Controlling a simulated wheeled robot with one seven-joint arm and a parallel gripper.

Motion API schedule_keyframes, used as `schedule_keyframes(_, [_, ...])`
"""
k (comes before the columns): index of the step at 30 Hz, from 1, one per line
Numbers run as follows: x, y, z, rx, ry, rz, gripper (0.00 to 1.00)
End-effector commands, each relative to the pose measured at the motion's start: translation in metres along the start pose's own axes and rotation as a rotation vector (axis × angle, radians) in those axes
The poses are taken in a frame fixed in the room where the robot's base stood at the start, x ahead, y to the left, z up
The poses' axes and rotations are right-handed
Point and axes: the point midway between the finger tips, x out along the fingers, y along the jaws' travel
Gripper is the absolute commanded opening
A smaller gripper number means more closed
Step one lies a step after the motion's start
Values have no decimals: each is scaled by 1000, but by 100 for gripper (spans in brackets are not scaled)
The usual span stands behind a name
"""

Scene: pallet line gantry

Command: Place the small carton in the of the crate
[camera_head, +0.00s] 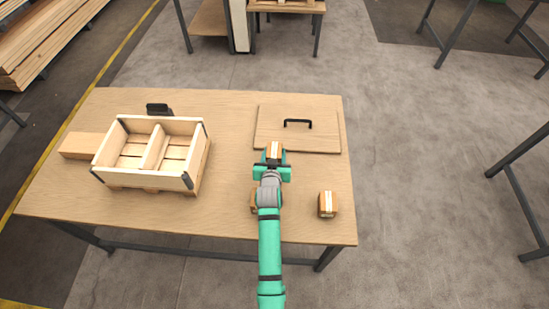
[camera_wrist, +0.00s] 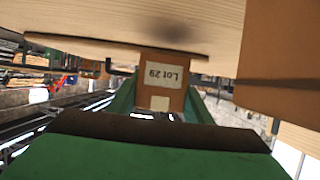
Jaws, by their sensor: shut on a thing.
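The small carton (camera_head: 274,149) is held in my gripper (camera_head: 273,160), near the front edge of the lidded board. In the wrist view the carton (camera_wrist: 163,75) shows a white label reading "Lot 29" and sits between my green fingers (camera_wrist: 160,101). My gripper is shut on it. The wooden crate (camera_head: 143,180) stands on the left half of the table, well to the left of my gripper. It is open at the top, and a divider (camera_head: 155,147) splits it into two compartments that look empty.
A flat wooden lid (camera_head: 266,133) with a black handle (camera_head: 298,123) lies at the back right. Another carton (camera_head: 327,205) stands at the front right, and one (camera_head: 254,200) is mostly hidden by my arm. A brown block (camera_head: 80,146) and a black object (camera_head: 157,109) are near the crate. The table middle is clear.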

Motion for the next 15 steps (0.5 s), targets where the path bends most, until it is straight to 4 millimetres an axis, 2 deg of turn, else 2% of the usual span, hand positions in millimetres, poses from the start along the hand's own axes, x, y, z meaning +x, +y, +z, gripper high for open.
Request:
schedule_keyframes(3, [6,0,17,-1,-2,0,14])
schedule_keyframes(6, [9,1,24,0,-1,1,14])
schedule_keyframes(15, [10,1,26,1,1,1,14])
